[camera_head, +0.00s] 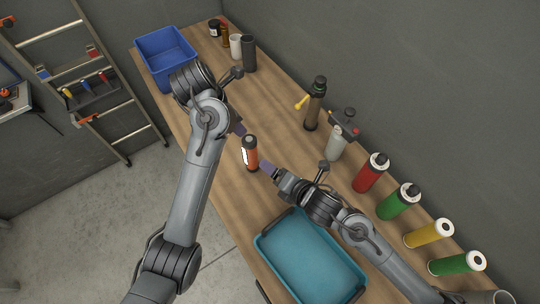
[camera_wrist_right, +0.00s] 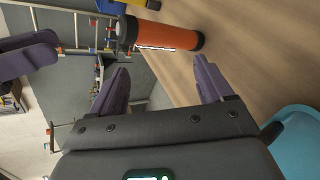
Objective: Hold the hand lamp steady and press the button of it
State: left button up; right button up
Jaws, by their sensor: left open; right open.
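The hand lamp (camera_head: 250,156) is an orange cylinder with a black top and a white label, standing upright on the wooden table. In the right wrist view the lamp (camera_wrist_right: 172,36) lies just beyond my right fingertips. My left gripper (camera_head: 238,128) is close to the lamp on its far side, fingers apart from it; part of it is hidden by the arm. Purple left fingers also show in the wrist view at the left edge. My right gripper (camera_head: 268,169) is on the near right side of the lamp, open and empty, its fingers (camera_wrist_right: 160,85) spread toward it.
A teal tray (camera_head: 262,246) lies in front, under my right arm. A blue bin (camera_head: 140,58) stands at the far left. Red (camera_head: 368,178), green (camera_head: 393,206) and yellow (camera_head: 422,236) cylinders line the wall side. A brown bottle (camera_head: 313,112) stands behind. The table around the lamp is clear.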

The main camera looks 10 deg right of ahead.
aim_at(247, 146)
jog(key=w+n+y, duration=0.1)
jog(key=w+n, duration=0.1)
jog(key=n, duration=0.3)
jog(key=w+a+f+n+y, duration=0.1)
jog(key=w+n, duration=0.1)
jog(key=n, duration=0.3)
jog(key=w+n+y, duration=0.1)
jog(key=w+n, duration=0.1)
jog(key=n, duration=0.2)
jog(key=shift+w+a+f+n+g, duration=0.2)
jog(key=shift+a+n+g, duration=0.15)
jog(key=shift+n+g, duration=0.05)
jog(key=x, duration=1)
jog(key=shift+r, duration=0.1)
jog(key=c, duration=1.1)
pick_arm(q)
grip_shut()
pick_arm(e)
jog(key=shift+c, duration=0.4)
